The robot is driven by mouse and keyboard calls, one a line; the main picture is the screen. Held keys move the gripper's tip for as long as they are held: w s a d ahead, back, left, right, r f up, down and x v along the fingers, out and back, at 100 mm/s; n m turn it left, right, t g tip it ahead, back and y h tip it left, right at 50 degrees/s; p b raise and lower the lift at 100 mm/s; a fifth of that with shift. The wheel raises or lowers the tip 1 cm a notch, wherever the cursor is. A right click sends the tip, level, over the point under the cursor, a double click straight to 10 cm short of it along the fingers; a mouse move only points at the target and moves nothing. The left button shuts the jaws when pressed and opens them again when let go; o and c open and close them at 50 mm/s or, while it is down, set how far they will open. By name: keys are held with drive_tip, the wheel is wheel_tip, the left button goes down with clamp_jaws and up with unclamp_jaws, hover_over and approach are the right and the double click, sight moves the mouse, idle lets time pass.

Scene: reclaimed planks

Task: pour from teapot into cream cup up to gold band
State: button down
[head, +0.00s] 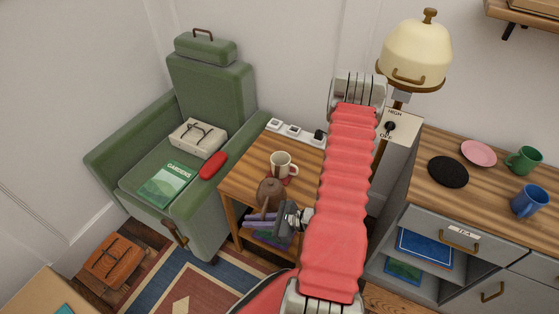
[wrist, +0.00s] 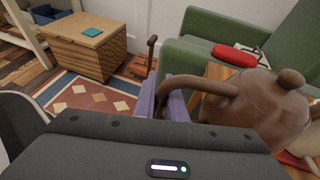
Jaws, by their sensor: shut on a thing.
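The cream cup (head: 281,161) stands upright on a red coaster (head: 289,180) on the small wooden side table. Its gold band and the inside level are too small to make out. The brown teapot (head: 269,191) is just in front of the cup, close to it in the head view. My gripper (head: 262,218), with purple fingers, is shut on the teapot's handle. In the wrist view the teapot (wrist: 258,108) looks near upright, its handle (wrist: 194,84) between my fingers. I cannot tell whether its base touches the table. Its spout is hidden.
The side table (head: 244,173) has a socket strip (head: 294,130) along its back. A green armchair (head: 212,90) stands left, holding a book, a red case and a cream bundle. Right is a counter (head: 480,200) with a black disc, pink plate, green mug and blue mug. A lamp (head: 415,50) rises behind.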

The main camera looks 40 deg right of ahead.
drive_tip(key=shift+w+r, duration=0.1)
drive_tip(key=shift+r, duration=0.05)
wheel_tip(320, 180, up, 9)
drive_tip(key=w+d+m+g+y+p, duration=0.1)
drive_tip(key=w+d+m+y, duration=0.1)
drive_tip(key=shift+d+m, duration=0.35)
drive_tip(key=shift+m, duration=0.05)
idle(0.8)
drive_tip(key=shift+w+d+r+m+p, duration=0.2)
drive_tip(key=shift+d+r+p, duration=0.1)
drive_tip(key=shift+r+p, duration=0.25)
drive_tip(key=shift+w+d+r+m+p, duration=0.2)
drive_tip(key=shift+d+r+p, duration=0.15)
drive_tip(key=shift+r, duration=0.3)
idle(0.7)
drive_tip(key=shift+w+d+r+m+g+y+p, duration=0.15)
drive_tip(key=shift+w+d+r+y+p, duration=0.2)
drive_tip(key=shift+p, duration=0.35)
drive_tip(key=shift+d+r+m+g+y+p, duration=0.15)
drive_tip(key=shift+r+p, duration=0.3)
drive_tip(key=shift+p, duration=0.25)
idle(2.7)
